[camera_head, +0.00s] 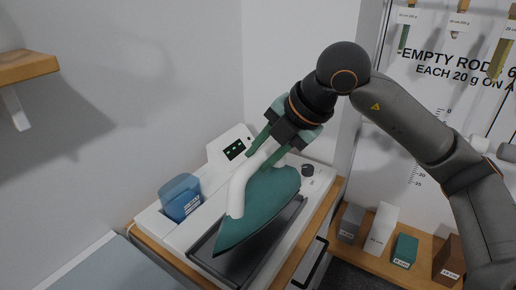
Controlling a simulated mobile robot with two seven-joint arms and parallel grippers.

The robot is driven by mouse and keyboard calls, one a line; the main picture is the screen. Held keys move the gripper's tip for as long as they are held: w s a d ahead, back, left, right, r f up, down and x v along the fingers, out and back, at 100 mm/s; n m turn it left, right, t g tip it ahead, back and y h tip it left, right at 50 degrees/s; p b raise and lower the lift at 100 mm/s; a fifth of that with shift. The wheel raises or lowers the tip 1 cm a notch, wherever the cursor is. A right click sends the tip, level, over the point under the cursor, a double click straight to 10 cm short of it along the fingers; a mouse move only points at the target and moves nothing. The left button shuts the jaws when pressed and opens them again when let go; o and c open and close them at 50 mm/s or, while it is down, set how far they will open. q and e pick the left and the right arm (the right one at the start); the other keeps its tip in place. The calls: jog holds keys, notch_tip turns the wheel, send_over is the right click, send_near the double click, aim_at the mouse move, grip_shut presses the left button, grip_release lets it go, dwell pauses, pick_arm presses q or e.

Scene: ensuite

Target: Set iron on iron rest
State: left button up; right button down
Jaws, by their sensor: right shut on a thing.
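A teal iron (265,205) with a white handle (238,190) is in the middle of the view, its pointed tip toward the lower left. My right gripper (276,150) is shut on the back part of the white handle, coming from the upper right. The iron is tilted and covers part of a dark, shallow, tray-like rest (205,254) on the white station. I cannot tell whether the iron touches the rest. The left gripper is not in view.
The white station (155,222) has a blue water container (181,197), a small display (235,150) and a dark knob (307,170). A wooden wall shelf (28,66) is at upper left. Labelled blocks (382,228) stand on a low wooden shelf at right.

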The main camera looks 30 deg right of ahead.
aim_at(254, 180)
jog(key=shift+w+d+f, duration=0.35)
jog(key=shift+w+f, duration=0.15)
jog(key=shift+f, duration=0.1)
jog(key=f, duration=0.2)
jog(key=shift+w+d+f, duration=0.2)
jog(key=shift+w+f, duration=0.05)
jog(key=shift+f, duration=0.6)
jog(key=c, duration=0.6)
grip_release()
jog(key=shift+s+f, duration=0.1)
jog(key=shift+f, duration=0.05)
jog(key=v, duration=0.7)
jog(key=shift+r, duration=0.25)
jog(key=shift+s, duration=0.15)
